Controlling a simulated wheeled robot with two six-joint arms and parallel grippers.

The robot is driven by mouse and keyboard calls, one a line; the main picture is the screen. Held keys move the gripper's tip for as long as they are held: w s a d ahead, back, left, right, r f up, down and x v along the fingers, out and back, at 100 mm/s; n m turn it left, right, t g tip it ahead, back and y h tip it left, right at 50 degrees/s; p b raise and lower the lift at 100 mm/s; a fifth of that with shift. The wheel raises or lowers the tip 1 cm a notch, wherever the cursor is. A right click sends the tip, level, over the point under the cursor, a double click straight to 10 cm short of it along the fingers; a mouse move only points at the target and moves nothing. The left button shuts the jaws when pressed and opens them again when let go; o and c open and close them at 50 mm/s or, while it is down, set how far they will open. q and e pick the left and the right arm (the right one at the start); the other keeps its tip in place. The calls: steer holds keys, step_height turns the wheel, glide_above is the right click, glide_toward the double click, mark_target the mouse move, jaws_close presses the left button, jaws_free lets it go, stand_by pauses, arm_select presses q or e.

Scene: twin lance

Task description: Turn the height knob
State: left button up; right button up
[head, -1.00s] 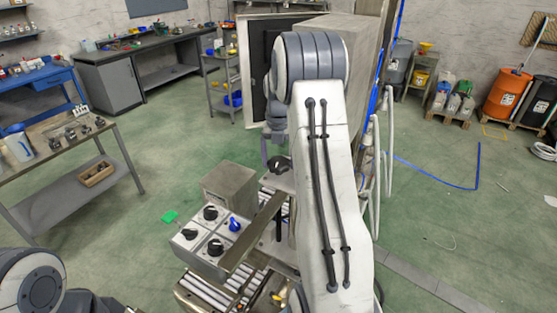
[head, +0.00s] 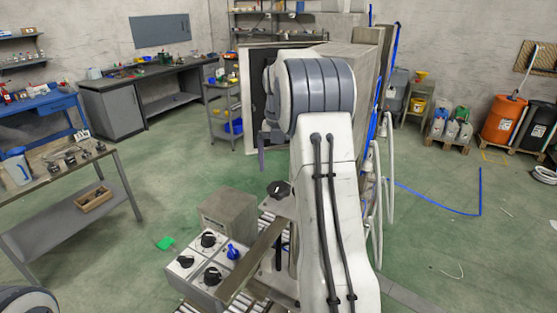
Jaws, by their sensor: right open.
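A grey control box (head: 222,268) at lower centre carries black round knobs (head: 208,240) and one blue knob (head: 232,251) on its pale top panels. A larger black knob (head: 279,189) sits on a metal plate just right of and behind the box. No readable label shows which one is the height knob. My right gripper (head: 263,158) hangs fingers down, above and slightly left of the larger knob in the picture, apart from it. It is open and empty, partly hidden by my right arm. My left gripper is out of view.
A roller conveyor (head: 190,308) runs below the control box. A grey cabinet (head: 375,65) with an open door stands behind my right arm. A worktable (head: 70,190) stands at left.

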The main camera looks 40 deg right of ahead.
steer(key=shift+r, duration=1.65)
